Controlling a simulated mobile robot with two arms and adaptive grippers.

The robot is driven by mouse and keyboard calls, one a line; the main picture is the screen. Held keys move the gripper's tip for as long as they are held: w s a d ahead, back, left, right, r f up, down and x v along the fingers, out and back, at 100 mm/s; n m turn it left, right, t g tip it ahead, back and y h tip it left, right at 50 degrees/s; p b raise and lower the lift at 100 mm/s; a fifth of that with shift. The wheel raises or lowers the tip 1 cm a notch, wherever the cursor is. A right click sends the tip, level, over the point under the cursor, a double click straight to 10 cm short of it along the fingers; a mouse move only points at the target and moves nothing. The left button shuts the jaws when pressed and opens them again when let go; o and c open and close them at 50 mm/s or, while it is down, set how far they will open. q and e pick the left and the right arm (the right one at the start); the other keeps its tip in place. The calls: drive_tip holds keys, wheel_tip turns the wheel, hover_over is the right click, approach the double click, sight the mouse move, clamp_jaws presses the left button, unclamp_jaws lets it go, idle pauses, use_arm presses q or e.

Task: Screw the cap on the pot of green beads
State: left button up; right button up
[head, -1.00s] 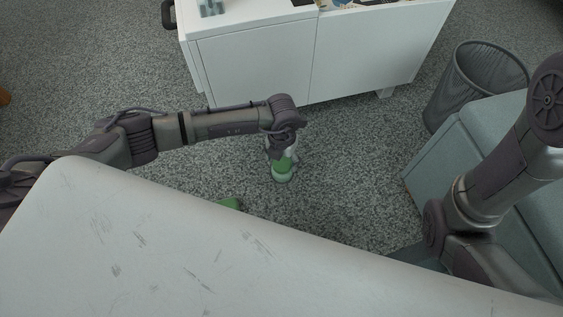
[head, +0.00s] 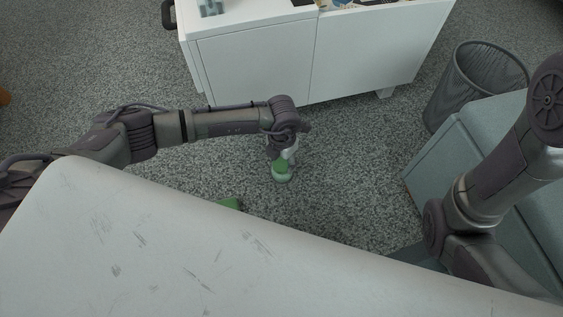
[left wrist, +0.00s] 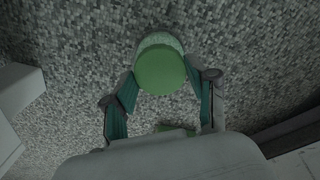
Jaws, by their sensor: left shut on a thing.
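The pot of beads (head: 283,178), pale green at its base, is below my left gripper (head: 288,153) in the head view. A green cap (head: 280,165) is at its top. In the left wrist view the cap (left wrist: 160,70) is a round green disc, with the pale pot side (left wrist: 161,40) showing beyond it. My left gripper (left wrist: 160,92) is shut on the cap, one finger at either side. Whether the cap is seated on the pot or just above it, I cannot tell. My right arm shows at the right; its gripper is out of view.
Another green thing (head: 231,203) lies on the carpet near the pot, partly hidden by the pale surface in front. A white cabinet (head: 255,68) stands behind. A mesh bin (head: 478,85) and a grey-green unit (head: 440,150) stand at the right.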

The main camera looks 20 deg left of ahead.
sight(282, 163)
use_arm(q)
drive_tip(key=shift+o, duration=1.2)
drive_tip(key=shift+m, duration=0.9)
drive_tip(key=shift+o, duration=1.2)
drive_tip(key=shift+o, duration=0.2)
drive_tip(key=o, duration=0.5)
wheel_tip(282, 163, up, 12)
